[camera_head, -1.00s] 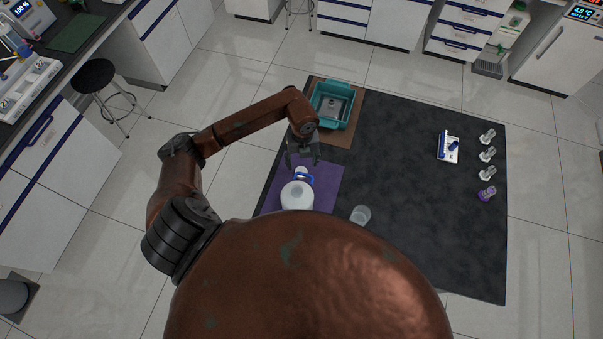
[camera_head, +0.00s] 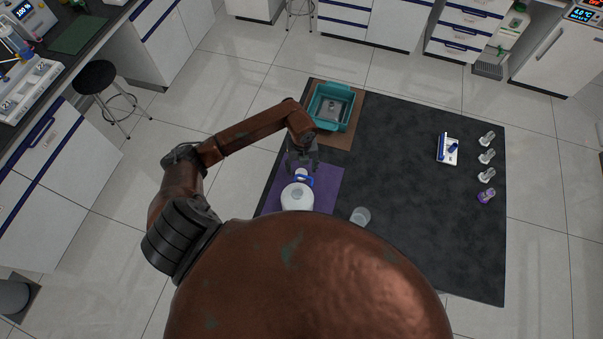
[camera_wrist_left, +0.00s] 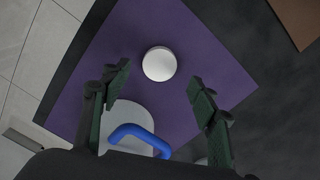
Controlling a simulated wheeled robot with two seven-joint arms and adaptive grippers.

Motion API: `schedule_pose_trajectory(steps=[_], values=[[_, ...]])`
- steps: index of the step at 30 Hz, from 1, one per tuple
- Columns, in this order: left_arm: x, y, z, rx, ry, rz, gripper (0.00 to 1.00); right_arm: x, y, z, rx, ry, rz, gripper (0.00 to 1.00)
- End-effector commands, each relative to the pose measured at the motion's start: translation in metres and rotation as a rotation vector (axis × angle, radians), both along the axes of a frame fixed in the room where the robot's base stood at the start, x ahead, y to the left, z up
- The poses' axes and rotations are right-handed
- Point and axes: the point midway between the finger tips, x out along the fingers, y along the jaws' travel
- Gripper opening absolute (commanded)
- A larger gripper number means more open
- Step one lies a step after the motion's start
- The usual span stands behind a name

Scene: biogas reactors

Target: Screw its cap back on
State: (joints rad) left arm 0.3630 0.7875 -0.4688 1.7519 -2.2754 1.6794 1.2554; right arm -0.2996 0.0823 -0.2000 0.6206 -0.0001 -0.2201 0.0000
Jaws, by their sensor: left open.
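A white round cap (camera_wrist_left: 159,64) lies on the purple mat (camera_wrist_left: 205,55), apart from the jug. In the head view the cap (camera_head: 301,172) is partly covered by my left gripper (camera_head: 302,163). The white jug (camera_head: 297,198) with a blue handle (camera_head: 304,181) stands on the mat, on the near side of the cap. In the left wrist view the jug (camera_wrist_left: 128,112) and its blue handle (camera_wrist_left: 138,138) show low between the fingers. My left gripper (camera_wrist_left: 159,82) is open and empty, its fingertips on either side of the cap. My right gripper is not in view.
A teal bin (camera_head: 331,106) stands on a brown mat (camera_head: 344,140) beyond the gripper. A clear beaker (camera_head: 360,216) stands right of the jug. A white tray with blue items (camera_head: 448,149) and several small bottles (camera_head: 487,156) stand far right. The dark tabletop (camera_head: 405,185) between is clear.

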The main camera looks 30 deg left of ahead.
Motion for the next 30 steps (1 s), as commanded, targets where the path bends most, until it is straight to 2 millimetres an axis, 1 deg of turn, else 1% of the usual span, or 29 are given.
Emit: schedule_pose_trajectory(steps=[2, 4, 7, 10, 19, 30], values=[[0.000, 0.002, -0.011, -0.002, 0.004, 0.003, 0.55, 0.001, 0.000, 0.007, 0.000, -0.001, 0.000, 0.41], [0.000, 0.003, -0.022, -0.002, 0.002, 0.002, 0.55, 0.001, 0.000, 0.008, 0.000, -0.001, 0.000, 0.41], [0.001, 0.003, -0.032, -0.001, 0.002, 0.002, 0.55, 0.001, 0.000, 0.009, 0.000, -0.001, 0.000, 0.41], [0.001, 0.003, -0.036, -0.001, -0.001, 0.000, 0.55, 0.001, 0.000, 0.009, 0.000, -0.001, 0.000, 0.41], [0.001, 0.003, -0.036, -0.001, -0.001, 0.000, 0.55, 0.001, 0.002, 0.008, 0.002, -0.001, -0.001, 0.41], [0.001, 0.003, -0.036, 0.000, 0.000, 0.000, 0.30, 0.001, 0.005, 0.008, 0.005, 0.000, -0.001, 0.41]])
